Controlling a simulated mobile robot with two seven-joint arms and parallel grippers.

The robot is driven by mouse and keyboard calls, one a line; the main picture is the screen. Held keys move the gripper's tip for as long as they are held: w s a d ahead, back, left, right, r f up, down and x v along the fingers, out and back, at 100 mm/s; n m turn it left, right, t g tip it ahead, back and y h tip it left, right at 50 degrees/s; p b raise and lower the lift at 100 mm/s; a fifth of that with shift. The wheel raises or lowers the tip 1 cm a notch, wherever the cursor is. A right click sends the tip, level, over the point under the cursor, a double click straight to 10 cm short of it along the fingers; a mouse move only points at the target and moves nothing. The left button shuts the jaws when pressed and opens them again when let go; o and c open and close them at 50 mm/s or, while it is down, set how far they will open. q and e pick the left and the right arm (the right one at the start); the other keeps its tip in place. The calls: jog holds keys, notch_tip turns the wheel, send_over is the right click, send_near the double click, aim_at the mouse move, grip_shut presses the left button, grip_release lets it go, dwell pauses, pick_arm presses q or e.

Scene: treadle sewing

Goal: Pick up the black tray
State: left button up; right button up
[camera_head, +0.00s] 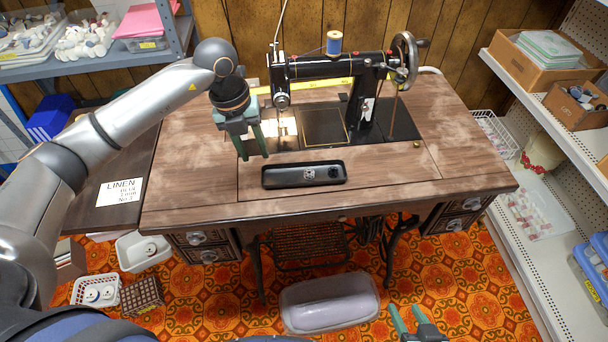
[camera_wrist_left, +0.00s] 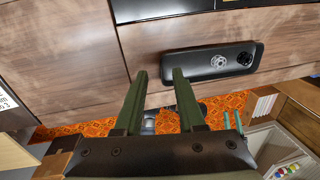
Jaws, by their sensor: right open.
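The black tray (camera_head: 282,177) is a long, shallow dish with rounded ends. It lies near the front edge of the wooden sewing table, with small round metal pieces in its middle and right end. It also shows in the left wrist view (camera_wrist_left: 186,68), at the upper right. My left gripper (camera_head: 253,155) is open and empty, with its fingers pointing down above the table, left of the tray and a little behind it. It is apart from the tray. My right gripper (camera_head: 411,314) is open and empty at the bottom edge of the head view, in front of the table.
A black sewing machine (camera_head: 335,67) with a blue thread spool (camera_head: 334,43) stands behind the tray. A paper label (camera_head: 119,191) reading LINEN lies on the lower left surface. A metal shelf (camera_head: 545,125) stands at the right. The tabletop right of the tray is clear.

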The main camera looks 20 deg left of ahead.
aim_at(261, 171)
pick_arm(q)
jog(key=f, duration=0.2)
jog(key=d+f, duration=0.1)
jog(key=f, duration=0.2)
jog(key=shift+s+f, duration=0.1)
jog(key=shift+f, duration=0.05)
grip_shut()
dwell(1.3)
